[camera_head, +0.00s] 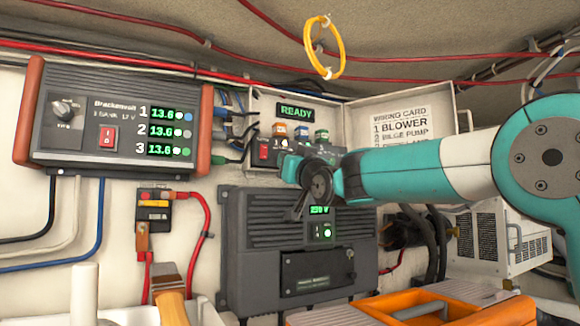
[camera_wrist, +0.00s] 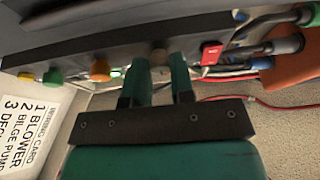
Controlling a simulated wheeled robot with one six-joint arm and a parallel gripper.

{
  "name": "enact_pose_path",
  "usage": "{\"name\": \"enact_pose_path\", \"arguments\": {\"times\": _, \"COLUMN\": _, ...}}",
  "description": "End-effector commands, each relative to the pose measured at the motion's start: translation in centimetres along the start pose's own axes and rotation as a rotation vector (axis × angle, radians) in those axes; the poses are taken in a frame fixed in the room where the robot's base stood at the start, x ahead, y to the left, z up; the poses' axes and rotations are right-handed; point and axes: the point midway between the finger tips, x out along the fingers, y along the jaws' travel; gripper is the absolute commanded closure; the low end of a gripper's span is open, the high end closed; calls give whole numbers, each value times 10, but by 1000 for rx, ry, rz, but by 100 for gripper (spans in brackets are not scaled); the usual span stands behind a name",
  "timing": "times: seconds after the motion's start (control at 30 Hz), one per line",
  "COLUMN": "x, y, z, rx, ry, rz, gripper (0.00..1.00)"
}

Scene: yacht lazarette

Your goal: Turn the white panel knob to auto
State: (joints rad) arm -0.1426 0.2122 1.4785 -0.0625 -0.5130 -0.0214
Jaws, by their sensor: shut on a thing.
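The control panel (camera_head: 259,108) is an open wall box with a lit READY display (camera_head: 296,112). In the wrist view, the dark panel face (camera_wrist: 200,42) carries a row of knobs and a red switch (camera_wrist: 211,52). The pale, off-white knob (camera_wrist: 160,56) sits between my fingertips. My gripper (camera_wrist: 160,68) is shut on this knob, with one finger on each side. In the head view my gripper (camera_head: 287,160) is at the panel's lower part and hides the knob. The knob's pointer and any auto mark cannot be made out.
Orange (camera_wrist: 100,69), green (camera_wrist: 53,77) and yellow (camera_wrist: 26,76) knobs line the panel beside my fingers. Cables (camera_wrist: 285,45) plug in beyond the red switch. A wiring card (camera_head: 402,127) is on the open door. A grey unit (camera_head: 240,240) is below; an orange toolbox (camera_head: 400,308) stands in front.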

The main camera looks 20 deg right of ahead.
Motion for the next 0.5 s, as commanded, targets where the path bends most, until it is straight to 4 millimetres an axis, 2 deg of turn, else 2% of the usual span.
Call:
{"name": "enact_pose_path", "arguments": {"times": 0.47, "x": 0, "y": 0, "z": 0, "rx": 11, "ry": -1, "rz": 6, "gripper": 100}}
{"name": "enact_pose_path", "arguments": {"times": 0.5, "x": 0, "y": 0, "z": 0, "rx": 11, "ry": -1, "rz": 6, "gripper": 68}}
